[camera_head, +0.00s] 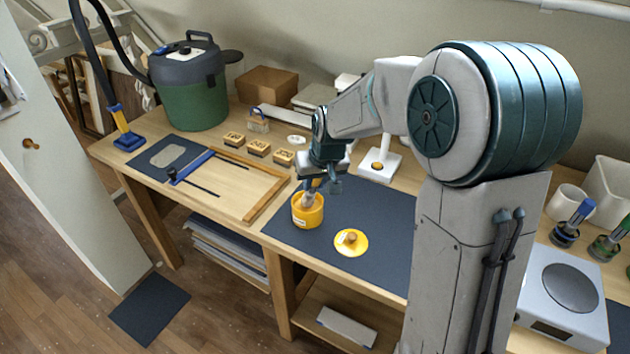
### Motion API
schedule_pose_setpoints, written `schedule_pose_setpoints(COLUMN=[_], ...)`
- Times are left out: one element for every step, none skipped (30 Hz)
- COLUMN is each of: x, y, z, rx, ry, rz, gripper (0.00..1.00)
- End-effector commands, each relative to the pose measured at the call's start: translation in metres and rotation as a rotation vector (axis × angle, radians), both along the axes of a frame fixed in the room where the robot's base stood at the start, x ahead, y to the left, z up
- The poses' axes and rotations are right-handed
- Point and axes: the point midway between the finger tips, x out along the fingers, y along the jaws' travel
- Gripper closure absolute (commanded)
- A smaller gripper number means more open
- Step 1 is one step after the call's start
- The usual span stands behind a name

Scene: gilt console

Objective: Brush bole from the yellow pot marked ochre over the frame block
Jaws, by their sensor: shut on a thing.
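The yellow pot (308,214) stands open on the dark mat, with a pale label on its side that is too small to read. Its likely lid, a yellow disc with a wooden knob (351,242), lies on the mat to the right. My gripper (316,181) is directly above the pot, shut on a brush (310,198) that points down into the pot mouth. The brush tip is hidden inside the pot. Left of the pot is a wooden frame piece (262,208) by a blue bar clamp (192,168); I cannot tell whether it is the frame block.
Several small wooden blocks with dark marks (258,148) sit behind the frame piece. A green vacuum (190,95) stands at the back left, its hose running to a blue nozzle (128,139). A white stand (380,165) is behind the mat. The mat (375,215) has free room around the lid.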

Motion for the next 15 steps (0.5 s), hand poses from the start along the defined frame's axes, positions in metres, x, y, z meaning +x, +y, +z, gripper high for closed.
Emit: schedule_pose_setpoints(x=[0.0000,0.0000,0.0000,0.0000,0.0000,0.0000,0.0000,0.0000,0.0000,0.0000,0.0000,0.0000,-0.0001,-0.0001,0.0000], y=[0.0000,0.0000,0.0000,0.0000,0.0001,0.0000,0.0000,0.0000,0.0000,0.0000,0.0000,0.0000,0.0000,0.0001,0.0000], z=[-0.0012,-0.0016,-0.0021,-0.0025,-0.0029,-0.0034,-0.0037,-0.0042,-0.0046,-0.0050,-0.0053,-0.0058,-0.0062,-0.0065,-0.0070], rx=[0.000,0.000,0.000,0.000,0.000,0.000,0.000,0.000,0.000,0.000,0.000,0.000,0.000,0.000,0.000], ry=[0.000,0.000,0.000,0.000,0.000,0.000,0.000,0.000,0.000,0.000,0.000,0.000,0.000,0.000,0.000], rz=[0.000,0.000,0.000,0.000,0.000,0.000,0.000,0.000,0.000,0.000,0.000,0.000,0.000,0.000,0.000], gripper=[1.00,1.00,1.00,1.00,1.00,1.00,1.00,1.00,1.00,1.00,1.00,1.00,1.00,1.00,1.00])
